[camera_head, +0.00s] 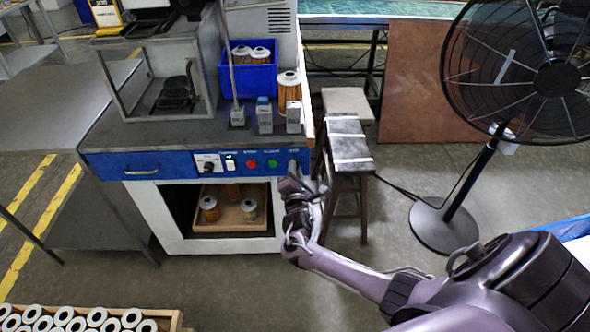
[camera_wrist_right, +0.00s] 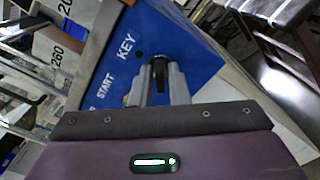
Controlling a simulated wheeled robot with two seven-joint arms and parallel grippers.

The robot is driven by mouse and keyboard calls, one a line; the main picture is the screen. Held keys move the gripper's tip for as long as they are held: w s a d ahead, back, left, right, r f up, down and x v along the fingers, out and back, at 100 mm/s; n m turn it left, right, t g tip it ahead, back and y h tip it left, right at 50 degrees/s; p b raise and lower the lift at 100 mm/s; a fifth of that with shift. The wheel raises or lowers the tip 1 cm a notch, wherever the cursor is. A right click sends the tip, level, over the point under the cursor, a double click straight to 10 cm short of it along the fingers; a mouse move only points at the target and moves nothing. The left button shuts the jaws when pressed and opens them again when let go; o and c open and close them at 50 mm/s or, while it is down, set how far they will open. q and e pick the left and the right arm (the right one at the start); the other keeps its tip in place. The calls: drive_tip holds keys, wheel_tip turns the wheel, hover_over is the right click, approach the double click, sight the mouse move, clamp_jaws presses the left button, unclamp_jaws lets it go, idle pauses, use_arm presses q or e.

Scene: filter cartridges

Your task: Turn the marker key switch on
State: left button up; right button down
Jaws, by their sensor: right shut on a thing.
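The marker machine has a blue control panel (camera_head: 180,166) along its front edge. The key switch (camera_wrist_right: 158,66) sits at the panel's right end, below the white word KEY in the right wrist view. My right gripper (camera_head: 294,178) is at that end of the panel and hides most of the switch in the head view. In the right wrist view its two fingers (camera_wrist_right: 159,88) are closed around the dark key. The key's exact angle is hard to tell. My left gripper is not in view.
The panel also has a black knob (camera_head: 208,167), a red button (camera_head: 250,164) and a green button (camera_head: 272,164). A blue bin (camera_head: 248,80) with cartridges stands on top. A stool (camera_head: 348,150) and a fan (camera_head: 480,170) stand to the right.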

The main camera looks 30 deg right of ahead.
drive_tip(key=shift+f+m, duration=0.1)
drive_tip(key=shift+m, duration=3.7)
drive_tip(key=c, duration=1.5)
unclamp_jaws()
drive_tip(key=shift+c, duration=0.2)
drive_tip(key=v, duration=0.7)
drive_tip(key=shift+s, duration=0.4)
drive_tip(key=shift+a, duration=0.1)
